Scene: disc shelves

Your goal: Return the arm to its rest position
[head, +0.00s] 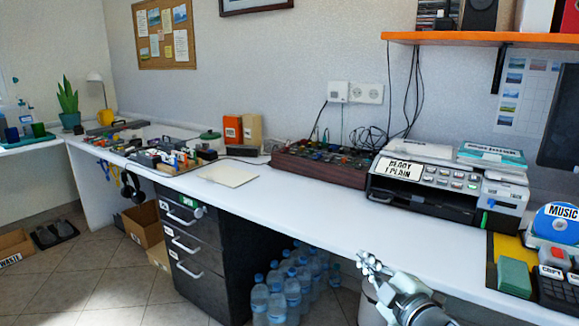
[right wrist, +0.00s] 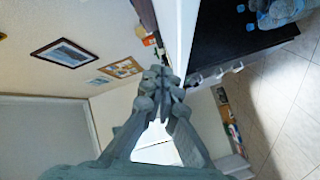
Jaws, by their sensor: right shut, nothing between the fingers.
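My right gripper (head: 374,264) is at the bottom of the head view, in front of the desk's front edge. It is shut and empty. In the right wrist view its fingers (right wrist: 158,78) meet at the tips, with nothing between them. My left gripper is in neither view.
The long white desk (head: 330,206) runs across the head view, its front edge close to my right gripper. It carries a printer (head: 425,184) and a dark red rack (head: 318,168). A black drawer unit (head: 195,238) and several water bottles (head: 292,290) stand underneath. Tiled floor (head: 75,285) is open at left.

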